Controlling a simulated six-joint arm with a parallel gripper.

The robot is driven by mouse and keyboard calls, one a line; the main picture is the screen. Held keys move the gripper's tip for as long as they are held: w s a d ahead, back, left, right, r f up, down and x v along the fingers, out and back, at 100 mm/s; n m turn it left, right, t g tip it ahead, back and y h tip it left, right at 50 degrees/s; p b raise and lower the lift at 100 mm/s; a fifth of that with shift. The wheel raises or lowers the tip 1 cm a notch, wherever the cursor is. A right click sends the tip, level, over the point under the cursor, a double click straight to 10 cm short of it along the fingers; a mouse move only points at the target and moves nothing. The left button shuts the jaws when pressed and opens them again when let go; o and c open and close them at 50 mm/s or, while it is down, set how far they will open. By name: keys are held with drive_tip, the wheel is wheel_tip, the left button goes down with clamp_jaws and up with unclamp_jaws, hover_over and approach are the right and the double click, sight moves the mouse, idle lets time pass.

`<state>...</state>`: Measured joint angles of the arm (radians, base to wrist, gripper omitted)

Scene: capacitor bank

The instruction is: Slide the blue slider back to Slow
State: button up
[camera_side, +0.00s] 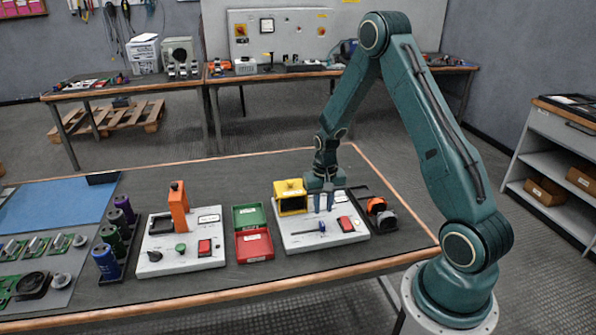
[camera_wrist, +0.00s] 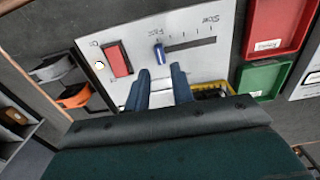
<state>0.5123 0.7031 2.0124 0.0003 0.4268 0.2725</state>
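The blue slider (camera_wrist: 159,54) stands at the Fast end of its dark slot (camera_wrist: 190,43) in the wrist view. The Slow label (camera_wrist: 211,19) is at the slot's other end. In the side view the slider (camera_side: 322,228) is a small blue knob on the white panel (camera_side: 300,240). My gripper (camera_side: 323,208) points down above the panel, behind the slider as the side camera sees it. In the wrist view my gripper (camera_wrist: 160,71) has its two blue fingers apart, with nothing between them. The fingertips are close to the slider but do not hold it.
Red (camera_side: 254,246) and green (camera_side: 249,217) bins stand left of the panel. Orange and grey clamp-like parts (camera_side: 377,206) lie to its right.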

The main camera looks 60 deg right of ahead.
sight(322, 224)
drive_tip(key=shift+f, duration=2.9)
clamp_jaws()
drive_tip(key=shift+a, duration=0.1)
drive_tip(key=shift+w+a, duration=3)
drive_tip(key=shift+w, duration=0.15)
drive_tip(key=shift+o, duration=0.2)
unclamp_jaws()
